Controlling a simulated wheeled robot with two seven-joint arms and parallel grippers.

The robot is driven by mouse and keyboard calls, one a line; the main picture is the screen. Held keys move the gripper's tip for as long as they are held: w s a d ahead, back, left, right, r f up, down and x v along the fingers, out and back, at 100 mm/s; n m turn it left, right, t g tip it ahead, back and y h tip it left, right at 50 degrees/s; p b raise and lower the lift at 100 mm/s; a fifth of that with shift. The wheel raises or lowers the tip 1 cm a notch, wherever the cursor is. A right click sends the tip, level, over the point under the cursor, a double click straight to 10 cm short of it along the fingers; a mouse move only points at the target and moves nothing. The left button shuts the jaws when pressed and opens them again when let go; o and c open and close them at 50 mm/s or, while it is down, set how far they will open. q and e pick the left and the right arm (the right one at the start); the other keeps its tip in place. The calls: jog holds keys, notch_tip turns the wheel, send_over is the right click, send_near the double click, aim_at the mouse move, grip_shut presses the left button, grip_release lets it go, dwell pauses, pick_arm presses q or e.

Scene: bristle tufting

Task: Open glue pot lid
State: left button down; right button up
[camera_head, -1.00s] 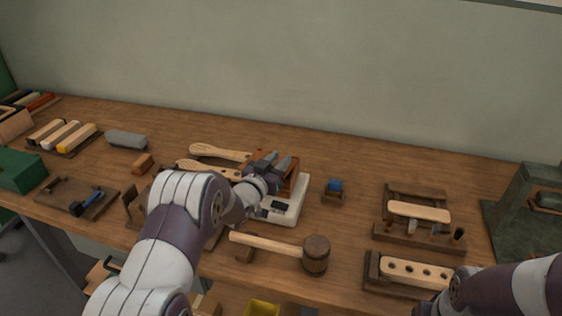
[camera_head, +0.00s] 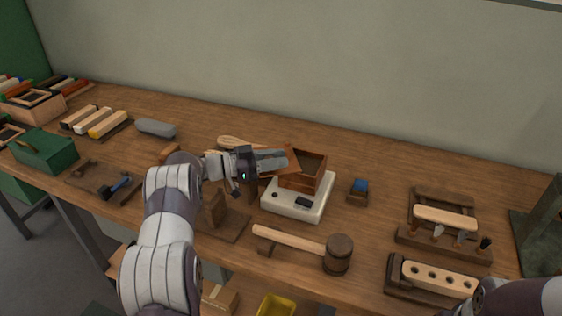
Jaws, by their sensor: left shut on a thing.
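The glue pot is a square brown wooden box (camera_head: 318,179) on a white base (camera_head: 300,207) with a dark switch, near the middle of the bench. Its top is open and I see into the dark inside. My left gripper (camera_head: 273,161) is shut on the reddish-brown lid (camera_head: 292,157), at the pot's left side. The lid is tilted and partly covered by the fingers; I cannot tell whether it still touches the box. Of my right arm only a link shows at the bottom right; its gripper is out of view.
A wooden mallet (camera_head: 337,254) lies in front of the pot. A small blue-topped block (camera_head: 359,189) stands to its right. Wooden brush handles (camera_head: 232,141) lie behind my left gripper. A rack with a handle (camera_head: 444,218) is further right. Bench behind the pot is clear.

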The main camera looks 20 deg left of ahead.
pick_arm(q)
jog(key=shift+w+a+r+m+g, duration=0.15)
jog(key=shift+a+r+m+g, duration=0.2)
jog(key=shift+r, duration=0.2)
jog(key=c, duration=0.9)
grip_release()
jog(key=shift+d, duration=0.1)
jog(key=shift+o, duration=0.2)
jog(key=shift+d+f+h, duration=0.1)
jog(key=shift+f+h, duration=0.05)
jog(key=shift+h, duration=0.15)
notch_tip(320, 180, up, 5)
jog(key=shift+d+f, duration=0.1)
jog(key=s+d+r, duration=0.1)
jog(key=d+r, duration=0.5)
jog(key=d, duration=0.5)
jog(key=shift+s+d+r, duration=0.2)
jog(key=shift+s+d, duration=0.05)
jog(key=shift+s, duration=0.15)
